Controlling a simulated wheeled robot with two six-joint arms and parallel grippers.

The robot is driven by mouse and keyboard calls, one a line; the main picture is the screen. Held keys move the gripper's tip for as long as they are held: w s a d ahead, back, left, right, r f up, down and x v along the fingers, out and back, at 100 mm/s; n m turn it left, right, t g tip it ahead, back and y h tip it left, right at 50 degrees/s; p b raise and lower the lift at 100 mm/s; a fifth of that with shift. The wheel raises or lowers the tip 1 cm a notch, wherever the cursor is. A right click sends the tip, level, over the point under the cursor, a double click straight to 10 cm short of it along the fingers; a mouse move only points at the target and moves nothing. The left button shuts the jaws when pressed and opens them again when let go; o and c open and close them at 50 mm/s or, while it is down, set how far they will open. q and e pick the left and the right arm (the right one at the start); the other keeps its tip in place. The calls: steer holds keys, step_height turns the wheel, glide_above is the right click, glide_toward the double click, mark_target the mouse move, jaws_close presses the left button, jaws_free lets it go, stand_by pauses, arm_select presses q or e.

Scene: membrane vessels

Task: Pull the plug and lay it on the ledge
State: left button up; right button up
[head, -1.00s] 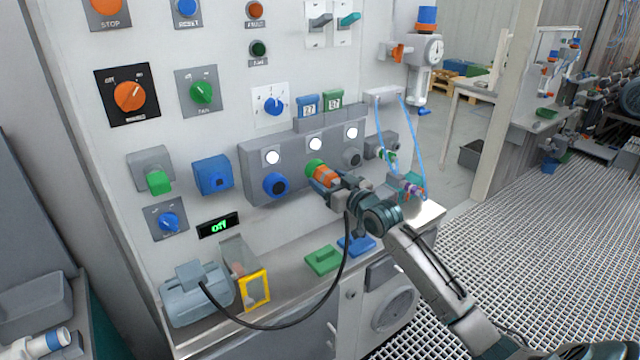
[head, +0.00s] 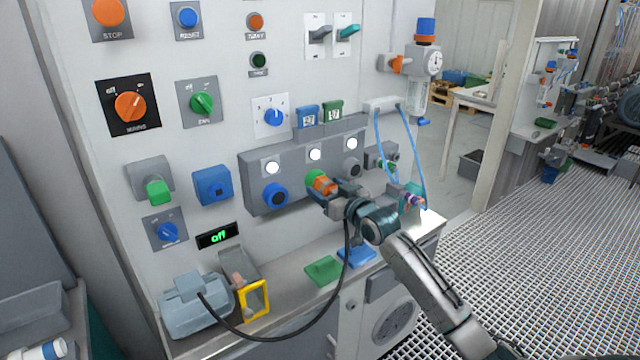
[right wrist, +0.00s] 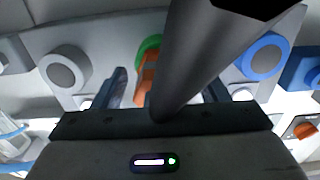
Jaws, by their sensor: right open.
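The orange plug (head: 323,186) sits at the green-ringed socket (head: 314,176) on the grey socket panel (head: 250,180). A black cable (head: 346,262) hangs from the plug end and loops down to a blue-grey box on the ledge (head: 292,287). My right gripper (head: 330,190) is open at the plug. In the right wrist view its fingers (right wrist: 166,88) stand on either side of the orange plug (right wrist: 146,78), in front of the green ring (right wrist: 149,46). A thick dark cylinder hides part of the plug and one finger there. Contact cannot be told. My left gripper is out of view.
On the ledge stand the blue-grey box (head: 195,308), a yellow frame (head: 254,300), a green pad (head: 323,271) and a blue pad (head: 357,254). A blue socket (head: 275,195) is left of the plug. Blue tubes (head: 422,160) hang at the right. Bare ledge lies before the green pad.

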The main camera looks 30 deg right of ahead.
stand_by(0.5)
steer(key=c, duration=1.4)
steer(key=shift+s+f+p, duration=0.1)
steer(key=shift+s+p, duration=0.15)
steer(key=shift+p, duration=0.35)
steer(key=shift+s+d+r+p, duration=0.1)
steer(key=shift+s+r+p, duration=0.15)
steer(key=shift+s+p, duration=0.4)
steer(key=shift+s+d+f+p, duration=0.1)
steer(key=shift+s+d+p, duration=0.05)
steer(key=shift+s+p, duration=2)
